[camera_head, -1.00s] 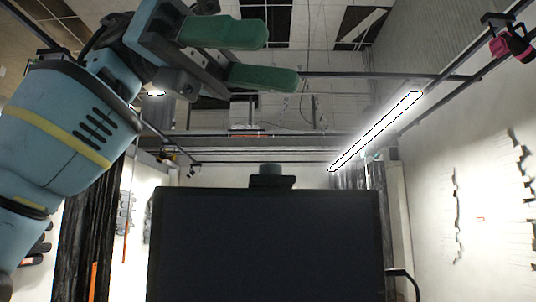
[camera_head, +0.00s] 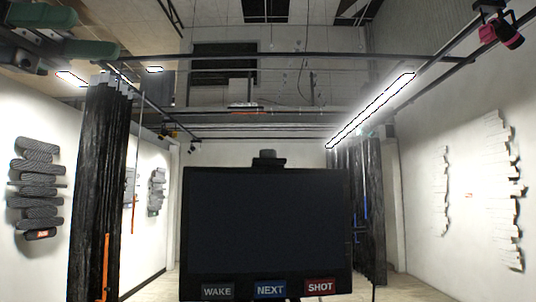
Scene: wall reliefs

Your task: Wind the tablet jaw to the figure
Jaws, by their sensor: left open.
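A dark screen (camera_head: 265,220), which may be the tablet, stands upright in the middle of the head view. Its face is blank. Along its lower edge are a grey WAKE label (camera_head: 217,291), a blue NEXT label (camera_head: 270,288) and a red SHOT label (camera_head: 320,286). A small dark block (camera_head: 268,158) sits on top of the screen. I cannot make out a jaw or a figure on it. My left gripper (camera_head: 78,57) is at the top left, with green fingers apart and empty, well away from the screen. My right gripper is not in view.
Grey stacked reliefs (camera_head: 38,190) hang on the left wall beside a dark rough pillar (camera_head: 98,190). White reliefs (camera_head: 500,190) are on the right wall. A lit tube (camera_head: 370,110) and rails run overhead. Floor shows at both sides of the screen.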

